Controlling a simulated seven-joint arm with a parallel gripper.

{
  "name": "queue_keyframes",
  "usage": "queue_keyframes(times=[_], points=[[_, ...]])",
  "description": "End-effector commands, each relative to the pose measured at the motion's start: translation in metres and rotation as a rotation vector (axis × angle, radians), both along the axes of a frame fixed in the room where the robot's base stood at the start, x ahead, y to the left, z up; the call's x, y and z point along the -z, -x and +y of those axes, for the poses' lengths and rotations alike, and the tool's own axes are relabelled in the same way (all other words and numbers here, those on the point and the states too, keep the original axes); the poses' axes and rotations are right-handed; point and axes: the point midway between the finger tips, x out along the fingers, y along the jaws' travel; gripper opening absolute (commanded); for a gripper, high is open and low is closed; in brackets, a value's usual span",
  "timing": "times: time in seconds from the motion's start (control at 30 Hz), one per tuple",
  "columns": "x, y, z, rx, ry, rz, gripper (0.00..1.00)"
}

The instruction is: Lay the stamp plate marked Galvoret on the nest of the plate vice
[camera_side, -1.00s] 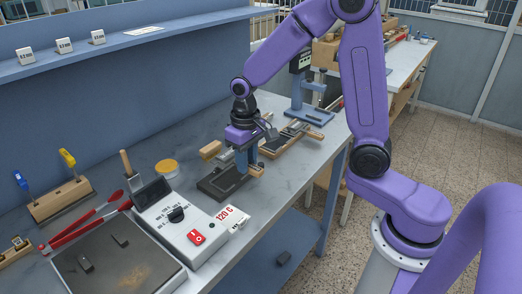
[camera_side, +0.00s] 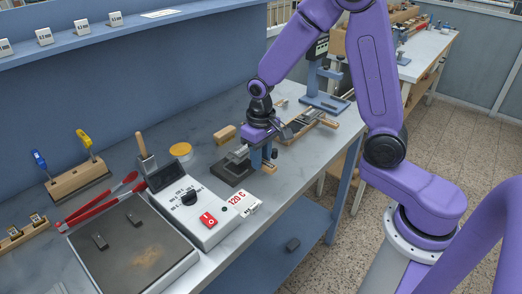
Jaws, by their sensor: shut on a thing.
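My gripper (camera_side: 260,157) points down at the middle of the bench, beside and over a low dark block (camera_side: 231,174) that appears to be the plate vice. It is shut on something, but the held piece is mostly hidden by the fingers. A lighter grey part (camera_side: 238,154) shows just left of the fingers, above the dark block; I cannot tell if it is the held plate or part of the vice. The nest is hidden, and contact cannot be told. No Galvoret marking is readable.
The control box (camera_side: 209,200) with a red switch and a 120 C card (camera_side: 240,201) stand in front. A wooden block (camera_side: 225,133) and yellow tin (camera_side: 181,151) lie behind. Red tongs (camera_side: 97,203) lie left. A press (camera_side: 325,100) stands behind right.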

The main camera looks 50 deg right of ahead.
Motion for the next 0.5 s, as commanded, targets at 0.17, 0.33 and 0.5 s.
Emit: queue_keyframes(times=[0.17, 0.33, 0.5], points=[[0.012, 0.0, 0.0, -0.001, 0.0, 0.001, 0.0], [0.022, 0.0, 0.0, -0.001, 0.0, 0.0, 0.0], [0.03, 0.0, 0.0, -0.001, 0.0, -0.001, 0.0]])
